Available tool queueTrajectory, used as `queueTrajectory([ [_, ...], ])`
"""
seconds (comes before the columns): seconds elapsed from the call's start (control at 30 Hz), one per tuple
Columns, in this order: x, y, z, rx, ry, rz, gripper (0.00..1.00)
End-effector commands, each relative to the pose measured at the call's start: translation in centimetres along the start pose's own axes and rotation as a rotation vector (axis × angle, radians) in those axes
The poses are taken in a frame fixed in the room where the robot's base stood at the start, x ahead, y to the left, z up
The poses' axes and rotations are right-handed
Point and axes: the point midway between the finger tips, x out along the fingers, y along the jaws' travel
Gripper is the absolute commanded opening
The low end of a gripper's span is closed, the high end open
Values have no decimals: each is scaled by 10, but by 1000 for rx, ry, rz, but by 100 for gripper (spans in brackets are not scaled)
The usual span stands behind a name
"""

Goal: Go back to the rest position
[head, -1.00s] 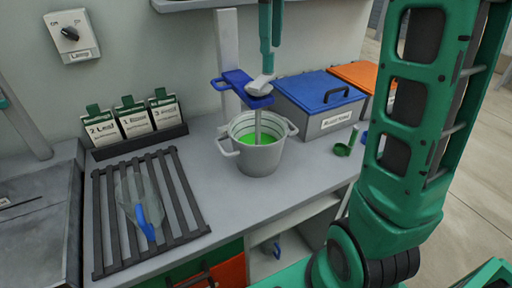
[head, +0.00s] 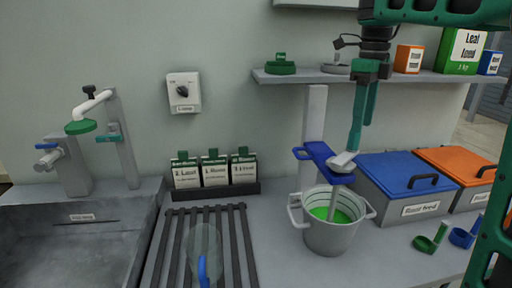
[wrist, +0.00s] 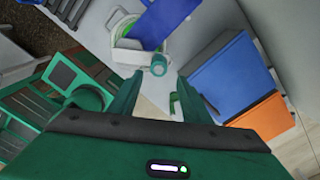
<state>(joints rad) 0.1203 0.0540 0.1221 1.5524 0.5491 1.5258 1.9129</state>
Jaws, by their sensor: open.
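My gripper (head: 357,150) is in the head view above the grey bucket (head: 331,236), pointing down, its fingertips close to the grey top of a stirrer (head: 342,161). In the wrist view my gripper (wrist: 160,95) has its two green fingers spread apart with nothing held between them. The stirrer's shaft runs down from a blue bracket (head: 322,157) into the bucket. The bucket holds green liquid (head: 330,214). In the wrist view the bucket lies beyond the fingers, partly covered by the blue bracket (wrist: 165,20).
A shelf (head: 300,77) with packages runs close behind my arm. A blue-lidded box (head: 405,172) and an orange-lidded box (head: 458,163) stand right of the bucket. Green (head: 431,240) and blue (head: 467,233) scoops lie in front. A rack (head: 180,240), packets and a sink (head: 70,235) are left.

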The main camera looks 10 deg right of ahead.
Motion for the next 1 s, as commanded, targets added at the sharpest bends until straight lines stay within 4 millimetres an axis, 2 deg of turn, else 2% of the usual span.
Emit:
queueTrajectory([
  [0.17, 20, 4, -48, -239, 32, -19, 44],
  [0.37, 61, 19, -119, -650, 69, -18, 44],
  [0.57, 109, 48, -184, -1065, 73, 3, 44],
  [0.7, 146, 77, -222, -1357, 51, 13, 44],
  [0.8, 173, 100, -243, -1552, 26, 14, 44],
  [1.0, 210, 135, -265, -1822, -18, 0, 44],
])
